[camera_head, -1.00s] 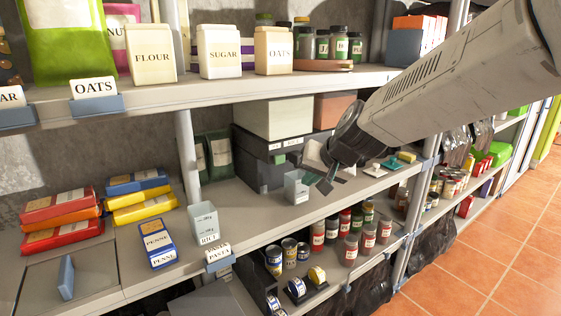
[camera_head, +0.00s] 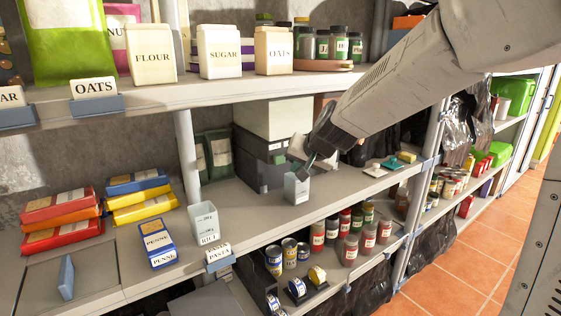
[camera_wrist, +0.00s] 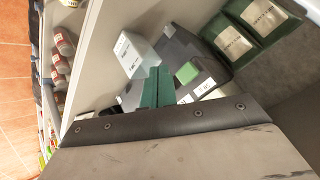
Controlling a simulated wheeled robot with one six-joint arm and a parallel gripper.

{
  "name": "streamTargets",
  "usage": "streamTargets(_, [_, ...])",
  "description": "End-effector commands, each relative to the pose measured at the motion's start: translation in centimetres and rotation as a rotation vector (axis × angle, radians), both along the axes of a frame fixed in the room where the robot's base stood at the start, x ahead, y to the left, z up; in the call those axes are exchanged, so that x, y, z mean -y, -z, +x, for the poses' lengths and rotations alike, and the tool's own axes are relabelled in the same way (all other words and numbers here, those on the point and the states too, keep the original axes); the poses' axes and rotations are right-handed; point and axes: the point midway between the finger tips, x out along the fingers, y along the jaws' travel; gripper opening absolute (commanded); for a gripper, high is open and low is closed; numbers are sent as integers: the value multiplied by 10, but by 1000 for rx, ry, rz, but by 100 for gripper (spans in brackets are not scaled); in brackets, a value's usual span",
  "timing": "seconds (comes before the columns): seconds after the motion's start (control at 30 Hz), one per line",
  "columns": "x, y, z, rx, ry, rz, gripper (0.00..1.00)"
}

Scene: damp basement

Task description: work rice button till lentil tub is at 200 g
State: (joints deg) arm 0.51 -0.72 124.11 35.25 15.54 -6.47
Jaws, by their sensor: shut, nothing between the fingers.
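A dark dispenser (camera_head: 252,166) with a pale box top stands at the back of the middle shelf. A green button (camera_head: 279,158) shows on its front; it also shows in the wrist view (camera_wrist: 187,72). I cannot read which label belongs to it. A small translucent tub (camera_head: 297,188) stands in front of the dispenser, also in the wrist view (camera_wrist: 133,55); its label and reading are too small to read. A similar tub marked RICE (camera_head: 205,225) stands to the left. My gripper (camera_head: 305,168) is shut and empty, just above and behind the tub, right of the green button.
Penne box (camera_head: 157,244) and coloured packets (camera_head: 65,220) lie at left. Green packages (camera_head: 216,158) stand left of the dispenser. Jars and tins (camera_head: 350,240) fill the shelf below. The upper shelf (camera_head: 210,86) hangs above.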

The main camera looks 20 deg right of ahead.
Motion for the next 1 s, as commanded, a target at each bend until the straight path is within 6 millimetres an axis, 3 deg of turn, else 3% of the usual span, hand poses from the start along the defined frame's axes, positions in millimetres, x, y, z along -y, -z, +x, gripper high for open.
streamTargets(0.33, [-11, 1, 32, -1, 0, 0, 0])
streamTargets(1.0, [-12, 0, 35, -1, -1, -1, 0])
